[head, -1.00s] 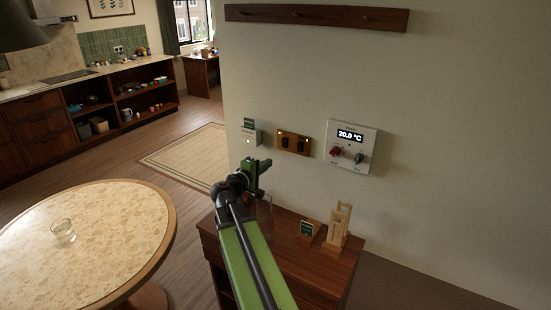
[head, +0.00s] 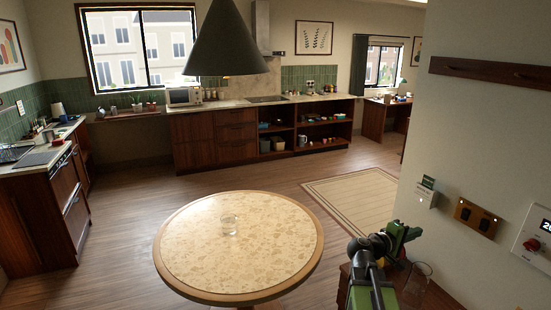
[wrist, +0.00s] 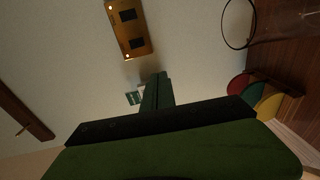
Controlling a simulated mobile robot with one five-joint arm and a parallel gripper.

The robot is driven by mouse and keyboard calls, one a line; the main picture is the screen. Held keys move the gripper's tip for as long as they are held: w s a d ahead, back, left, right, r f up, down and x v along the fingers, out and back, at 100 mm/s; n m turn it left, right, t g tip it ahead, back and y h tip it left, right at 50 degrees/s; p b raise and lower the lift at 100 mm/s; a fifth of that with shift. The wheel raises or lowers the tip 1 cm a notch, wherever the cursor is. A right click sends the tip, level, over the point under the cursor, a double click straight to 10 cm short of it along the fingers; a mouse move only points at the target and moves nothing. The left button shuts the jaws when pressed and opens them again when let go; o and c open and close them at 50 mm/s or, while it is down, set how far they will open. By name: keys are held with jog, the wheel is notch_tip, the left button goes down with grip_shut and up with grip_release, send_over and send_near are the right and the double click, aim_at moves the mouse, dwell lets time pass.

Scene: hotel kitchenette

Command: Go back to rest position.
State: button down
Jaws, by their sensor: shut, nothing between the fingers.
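My gripper (head: 403,234) is at the lower right of the head view, green and dark, in front of the wall and above the wooden cabinet. It holds nothing. In the wrist view the green fingers (wrist: 156,93) are together, with the wall behind them. My arm reaches up from the bottom edge of the head view. A clear glass vessel (head: 417,283) stands just right of and below my gripper; its rim also shows at the upper right of the wrist view.
A brass switch plate (head: 476,217) and a white control panel (head: 534,236) are on the right wall, below a wooden rail (head: 490,72). Wooden floor (head: 110,225) is open around the table.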

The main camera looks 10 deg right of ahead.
jog(key=w+a+f+m+y, duration=0.1)
jog(key=a+f+y, duration=0.2)
jog(key=a+f, duration=0.5)
jog(key=w+a+f+y, duration=0.1)
jog(key=a+f+y, duration=0.3)
jog(key=a, duration=0.7)
jog(key=s+a+f+m+g+y, duration=0.1)
jog(key=s+a+f+y, duration=0.3)
jog(key=a, duration=0.6)
jog(key=s+a+f+m+g+y, duration=0.1)
jog(key=s+a+f+g+y, duration=0.2)
jog(key=a, duration=0.6)
jog(key=shift+s+a+f+g+y, duration=0.4)
jog(key=shift+s+f+y, duration=0.55)
jog(key=shift+s, duration=0.2)
